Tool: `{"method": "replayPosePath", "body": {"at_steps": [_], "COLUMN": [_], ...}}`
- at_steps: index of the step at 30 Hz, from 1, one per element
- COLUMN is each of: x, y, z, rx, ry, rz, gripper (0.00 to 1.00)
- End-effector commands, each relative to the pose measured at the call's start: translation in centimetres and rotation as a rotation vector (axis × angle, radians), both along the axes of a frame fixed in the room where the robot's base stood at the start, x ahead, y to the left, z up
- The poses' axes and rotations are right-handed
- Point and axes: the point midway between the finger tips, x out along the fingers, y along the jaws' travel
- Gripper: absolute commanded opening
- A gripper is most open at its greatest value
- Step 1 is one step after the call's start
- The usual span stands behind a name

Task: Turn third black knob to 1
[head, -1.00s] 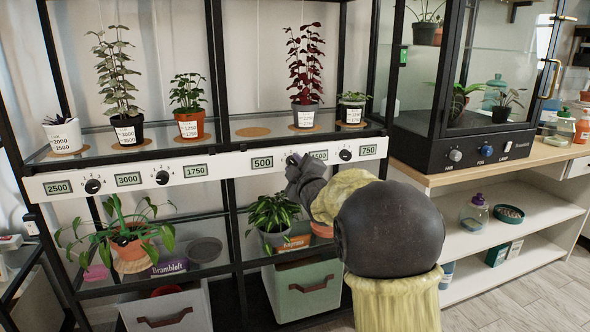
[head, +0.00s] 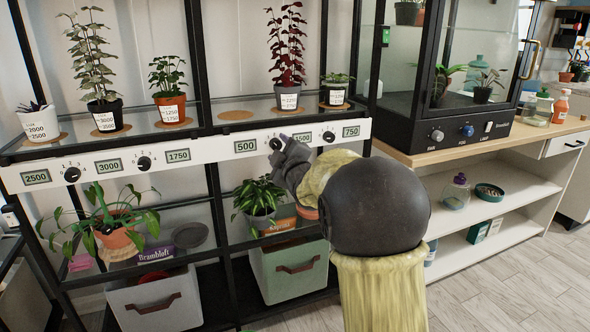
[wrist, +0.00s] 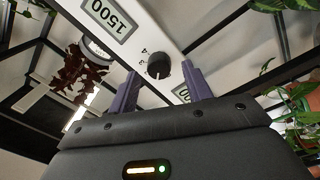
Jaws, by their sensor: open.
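The third black knob (head: 276,143) sits on the white strip (head: 215,151) between the 500 and 1500 displays. It is partly covered by my gripper in the head view. My gripper (head: 281,143) is at the strip with its purple fingers close to this knob. In the wrist view, the black knob (wrist: 160,68) lies between the open fingers (wrist: 162,82), with a gap on each side. A number mark shows beside it, and the strip appears upside down. I cannot tell for sure which number the knob points to.
Other black knobs sit on the strip at left (head: 72,174), left of centre (head: 144,163) and right (head: 328,136). Potted plants stand on the glass shelf (head: 190,128) above. A leafy plant (head: 258,200) is just below my gripper. A dark cabinet (head: 445,132) stands to the right.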

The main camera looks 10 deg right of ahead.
Motion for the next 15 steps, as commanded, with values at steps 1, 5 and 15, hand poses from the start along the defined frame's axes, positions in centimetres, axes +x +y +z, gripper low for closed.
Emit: {"method": "replayPosePath", "body": {"at_steps": [1,5,15], "x": [-0.6,-2.4,-7.9], "y": [-0.1,-0.3,-1.0], "z": [0.1,0.1,-0.2], "rx": [0.001,0.0,0.0], "ry": [0.0,0.0,0.0], "rz": [0.0,-0.001,-0.001], "gripper": [0.49,0.49,0.49]}}
